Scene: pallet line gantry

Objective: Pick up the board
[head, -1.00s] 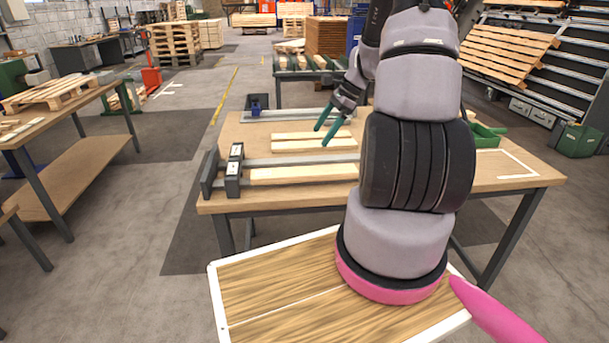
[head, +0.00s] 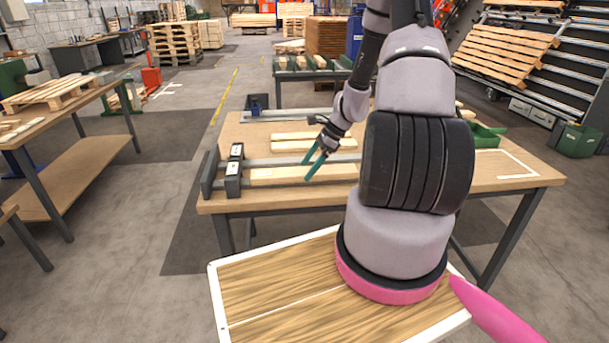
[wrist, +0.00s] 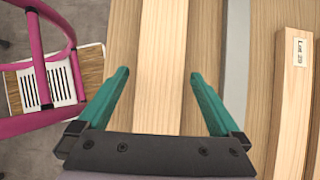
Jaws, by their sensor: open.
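A pale wooden board (head: 275,175) lies along the front of the workbench, in front of a grey metal rail (head: 270,162). It also shows in the wrist view (wrist: 160,60), running between my two fingers. My gripper (head: 308,168) has teal fingers and is open and empty over this board. In the wrist view my gripper (wrist: 160,77) has one finger on each side of the board, apart from its edges. The exact height of the fingertips over the bench is hard to tell. The board's right end is hidden behind my arm in the head view.
Behind the rail lie two more boards; the nearer one (head: 290,146) has a "Lot 29" label (wrist: 300,52) in the wrist view. Dark clamp blocks (head: 234,172) stand at the rail's left end. A green tray (head: 487,137) sits at the bench's right.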

